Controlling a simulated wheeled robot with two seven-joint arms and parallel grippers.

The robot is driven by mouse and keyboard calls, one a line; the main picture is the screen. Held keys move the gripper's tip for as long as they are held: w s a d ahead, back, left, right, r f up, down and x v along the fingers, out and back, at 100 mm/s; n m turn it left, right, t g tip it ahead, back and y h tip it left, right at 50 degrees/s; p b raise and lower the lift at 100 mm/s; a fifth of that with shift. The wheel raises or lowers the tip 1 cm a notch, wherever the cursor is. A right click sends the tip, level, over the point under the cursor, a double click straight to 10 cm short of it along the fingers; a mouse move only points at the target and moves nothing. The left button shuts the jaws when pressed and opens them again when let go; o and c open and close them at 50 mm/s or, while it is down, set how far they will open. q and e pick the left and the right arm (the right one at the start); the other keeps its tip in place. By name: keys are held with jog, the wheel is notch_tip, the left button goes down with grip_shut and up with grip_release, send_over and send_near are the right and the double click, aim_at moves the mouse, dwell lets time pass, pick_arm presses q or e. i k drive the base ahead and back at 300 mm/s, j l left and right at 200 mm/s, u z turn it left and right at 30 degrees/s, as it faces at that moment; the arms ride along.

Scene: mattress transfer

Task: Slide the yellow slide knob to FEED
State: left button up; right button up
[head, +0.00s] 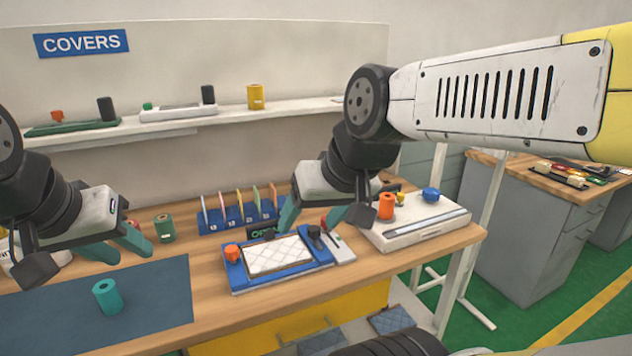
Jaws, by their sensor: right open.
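A small yellow knob (401,198) shows on the white device (415,235) at the right end of the bench, between an orange cylinder (386,205) and a blue knob (431,194). It is partly hidden, and I cannot read any FEED label or tell its slide position. My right gripper (301,229) is open and empty, with its teal fingers apart above the back of a blue tray, left of the white device. My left gripper (135,257) is open and empty above the blue mat at the left.
The blue tray (290,283) holds a white quilted pad (277,257), an orange knob and a black knob. A blue rack (215,222) of coloured cards stands behind. A teal spool (107,296) is on the mat (160,315); a green spool (164,228) stands behind it.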

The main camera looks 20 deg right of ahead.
aim_at(400, 196)
jog(key=z, duration=1.45)
jog(key=i+l+z, duration=0.15)
jog(key=i, duration=0.3)
jog(key=i+l+z, duration=0.2)
jog(key=i, duration=0.3)
